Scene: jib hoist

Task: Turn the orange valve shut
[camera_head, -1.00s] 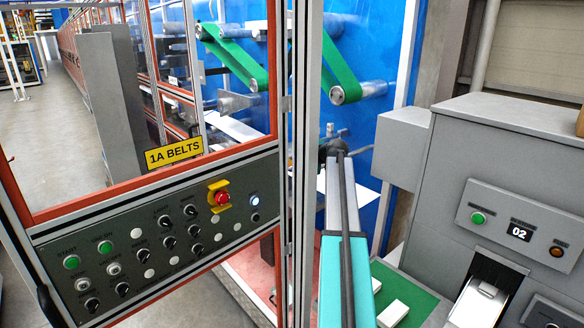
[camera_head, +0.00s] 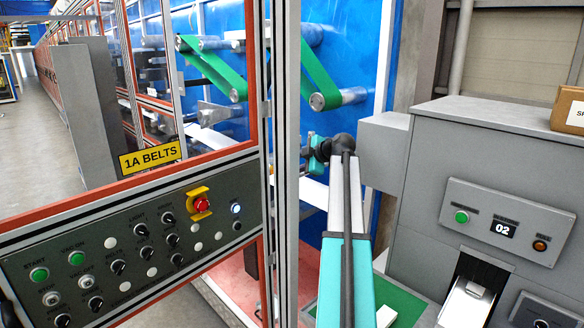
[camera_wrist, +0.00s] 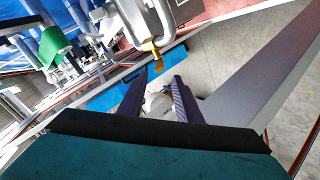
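In the wrist view my gripper (camera_wrist: 158,92) is open, with its two dark fingers spread apart and nothing gripped between them. A small orange-yellow piece (camera_wrist: 152,58) sits just beyond the fingertips, at the lower end of a bent grey bar (camera_wrist: 160,25); I cannot tell whether it is the orange valve. A pale rounded thing, partly hidden, shows behind the fingers. In the head view my arm reaches forward beside the upright frame post, and my gripper is not clearly visible there. No orange valve can be made out in the head view.
A control panel (camera_head: 110,250) with a red button (camera_head: 202,204) and the "1A BELTS" sign (camera_head: 150,157) stand at left. A grey post (camera_head: 284,120) is close to my arm. A grey machine (camera_head: 480,150) with a box (camera_head: 568,110) on top stands at right. Green belts (camera_head: 318,75) are behind.

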